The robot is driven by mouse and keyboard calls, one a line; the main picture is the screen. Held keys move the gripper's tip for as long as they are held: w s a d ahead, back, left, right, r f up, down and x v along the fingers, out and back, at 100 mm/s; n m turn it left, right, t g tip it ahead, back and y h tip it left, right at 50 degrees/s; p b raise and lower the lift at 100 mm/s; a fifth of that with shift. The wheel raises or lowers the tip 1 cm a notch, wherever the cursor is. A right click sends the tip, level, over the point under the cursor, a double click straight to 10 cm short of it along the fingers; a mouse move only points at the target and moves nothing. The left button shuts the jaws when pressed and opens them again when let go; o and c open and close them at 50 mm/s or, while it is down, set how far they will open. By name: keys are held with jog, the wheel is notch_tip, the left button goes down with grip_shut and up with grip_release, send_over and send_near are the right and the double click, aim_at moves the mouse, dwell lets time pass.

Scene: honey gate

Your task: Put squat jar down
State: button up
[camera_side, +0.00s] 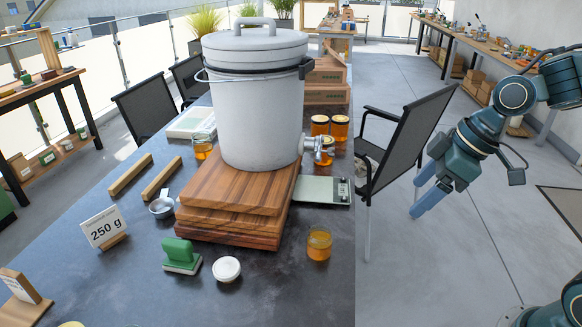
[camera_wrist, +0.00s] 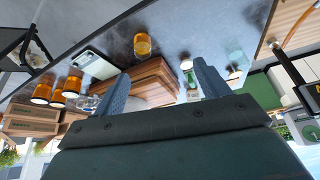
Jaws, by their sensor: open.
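A squat glass jar of amber honey (camera_side: 319,244) stands upright on the dark table, near its right edge and in front of the wooden boards. No lid shows on it. It also shows in the wrist view (camera_wrist: 142,45), beyond my fingers. My gripper (camera_side: 418,196) is open, with nothing between its blue fingers. It hangs off the table's right side, clear of the jar. In the wrist view the two fingers (camera_wrist: 161,72) are spread wide and touch nothing.
A large grey honey bucket (camera_side: 255,110) with a metal gate (camera_side: 318,147) stands on stacked boards (camera_side: 235,188). A scale (camera_side: 322,190), lidded jars (camera_side: 340,128), a white lid (camera_side: 227,269) and a green-handled block (camera_side: 181,256) are nearby. A chair (camera_side: 405,140) stands right of the table.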

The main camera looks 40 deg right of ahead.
jog(key=s+d+r+m+h, duration=0.1)
jog(key=s+r+m, duration=0.2)
jog(key=s, duration=0.2)
jog(key=s+d+r+m+t+h, duration=0.1)
jog(key=s+r+m, duration=0.2)
jog(key=s, duration=0.3)
jog(key=shift+d+h, duration=0.3)
